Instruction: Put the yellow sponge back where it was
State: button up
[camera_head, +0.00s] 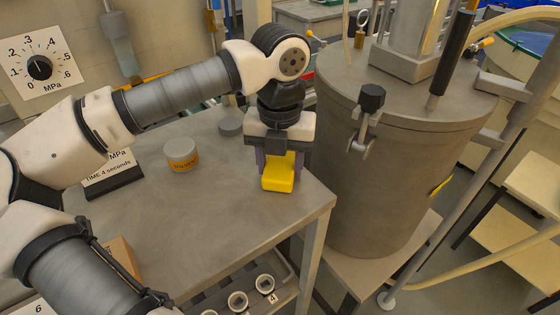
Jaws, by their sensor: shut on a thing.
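The yellow sponge (278,184) is a small bright block at the right part of the grey metal table (225,220), near its right edge. My gripper (277,160) points down over it and is shut on the sponge. The sponge's upper part is between the fingers and partly hidden by them. I cannot tell whether its underside touches the table or is a little above it.
A jar with an orange label (181,156) and a grey round disc (230,126) stand on the table left of my gripper. A sign on a dark base (113,179) is further left. A large metal vessel (385,170) stands close on the right. The table's front middle is clear.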

aim_at(280, 165)
jog(key=shift+f, duration=0.15)
jog(key=o, duration=0.9)
jog(key=shift+o, duration=0.2)
notch_tip(280, 165, up, 12)
jog(key=shift+r, duration=0.2)
